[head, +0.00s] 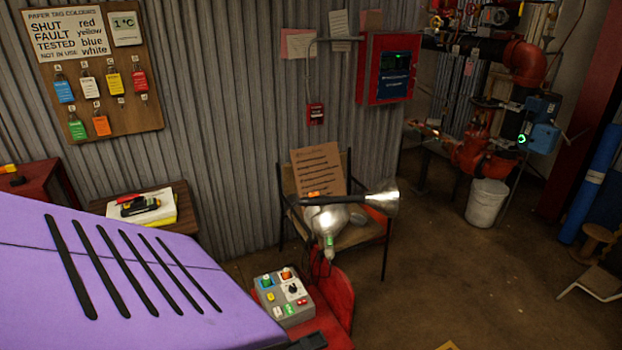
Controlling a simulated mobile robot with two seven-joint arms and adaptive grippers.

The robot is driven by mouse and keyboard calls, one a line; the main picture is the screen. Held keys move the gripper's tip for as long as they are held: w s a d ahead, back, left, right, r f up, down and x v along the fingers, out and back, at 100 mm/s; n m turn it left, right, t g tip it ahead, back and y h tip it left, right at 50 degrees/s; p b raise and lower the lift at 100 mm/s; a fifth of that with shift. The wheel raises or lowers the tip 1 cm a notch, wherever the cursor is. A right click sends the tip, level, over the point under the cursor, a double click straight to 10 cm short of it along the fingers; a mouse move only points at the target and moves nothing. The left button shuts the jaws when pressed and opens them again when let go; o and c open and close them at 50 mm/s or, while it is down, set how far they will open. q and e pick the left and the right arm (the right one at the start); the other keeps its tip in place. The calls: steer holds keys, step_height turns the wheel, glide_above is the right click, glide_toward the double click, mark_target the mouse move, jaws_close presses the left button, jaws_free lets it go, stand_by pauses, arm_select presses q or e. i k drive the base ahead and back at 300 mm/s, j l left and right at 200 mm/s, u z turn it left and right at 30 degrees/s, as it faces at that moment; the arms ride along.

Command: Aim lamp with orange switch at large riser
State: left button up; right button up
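A lamp with a long dark body and a flared silver head (382,201) is at the middle of the head view, with an orange switch (313,194) on its body. Its head points right, roughly level. A rounded silver lamp (328,218) with a green part on it sits just below and overlaps it in the view. The thick red and black riser pipework (526,66) stands at the upper right, partly cut off by the frame top. I cannot tell from here whether the lamp's axis meets it. Neither gripper shows.
A grey control box (284,297) with coloured buttons stands on a red support (338,297). A chair (383,237) with a cardboard sign (318,171) is behind the lamps. A white bucket (487,204) stands below the pipework. Floor at right is mostly clear; the lower left is blocked.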

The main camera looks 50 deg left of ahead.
mark_target(384, 197)
steer(key=u, duration=1.4)
